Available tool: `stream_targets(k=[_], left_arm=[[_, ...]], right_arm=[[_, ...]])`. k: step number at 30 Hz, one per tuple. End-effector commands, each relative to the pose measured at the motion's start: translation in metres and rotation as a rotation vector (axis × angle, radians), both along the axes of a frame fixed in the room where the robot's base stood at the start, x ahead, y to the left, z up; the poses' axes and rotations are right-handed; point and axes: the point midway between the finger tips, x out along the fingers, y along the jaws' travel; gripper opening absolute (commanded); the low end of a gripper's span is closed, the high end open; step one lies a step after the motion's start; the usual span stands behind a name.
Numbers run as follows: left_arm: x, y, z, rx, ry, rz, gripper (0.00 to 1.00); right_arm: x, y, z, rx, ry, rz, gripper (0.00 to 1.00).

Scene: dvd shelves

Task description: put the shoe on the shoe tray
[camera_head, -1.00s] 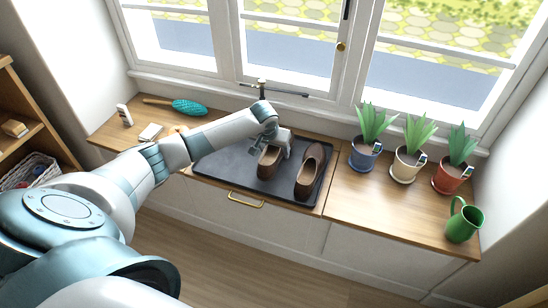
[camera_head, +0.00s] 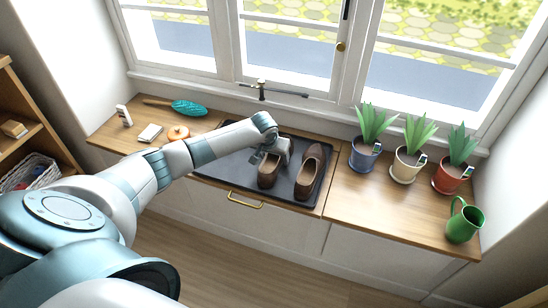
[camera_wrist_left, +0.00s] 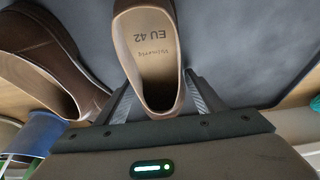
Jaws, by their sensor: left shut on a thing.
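A brown slip-on shoe (camera_head: 268,176) is at the dark shoe tray (camera_head: 226,168) on the wooden counter. My left gripper (camera_head: 277,153) is shut on this shoe at its heel end. In the left wrist view the held shoe (camera_wrist_left: 148,45) lies between the two fingers (camera_wrist_left: 164,98), its insole marked "EU 42". I cannot tell whether its sole touches the tray. A matching brown shoe (camera_head: 309,172) rests on the tray to the right, apart from the held one; it also shows in the left wrist view (camera_wrist_left: 45,60). My right gripper is not in view.
Potted plants in a blue pot (camera_head: 364,156), a cream pot (camera_head: 405,166) and a red pot (camera_head: 449,178) stand right of the tray. A green jug (camera_head: 464,222) is at the right end. A teal brush (camera_head: 189,108) and an orange item (camera_head: 179,133) lie left.

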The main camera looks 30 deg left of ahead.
Motion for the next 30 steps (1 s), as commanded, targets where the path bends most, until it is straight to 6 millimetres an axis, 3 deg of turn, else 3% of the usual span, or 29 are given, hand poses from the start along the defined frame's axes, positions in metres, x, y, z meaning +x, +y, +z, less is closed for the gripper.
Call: stream_targets(k=[2, 3, 5, 20, 30], left_arm=[[0.0, 0.0, -0.001, -0.001, -0.001, 0.001, 0.29], [0.0, 0.0, -0.002, 0.0, 0.0, 0.001, 0.72], [0.0, 0.0, -0.002, 0.0, 0.0, 0.0, 0.82], [-0.003, 0.0, 0.007, 0.0, 0.0, -0.001, 0.82], [-0.02, -0.004, 0.053, 0.001, -0.002, -0.002, 0.82]], right_arm=[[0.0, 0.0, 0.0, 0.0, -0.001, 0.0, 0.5], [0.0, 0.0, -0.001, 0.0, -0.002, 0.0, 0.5], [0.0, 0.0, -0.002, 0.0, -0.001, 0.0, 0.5], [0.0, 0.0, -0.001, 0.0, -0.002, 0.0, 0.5], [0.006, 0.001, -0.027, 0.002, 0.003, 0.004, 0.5]])
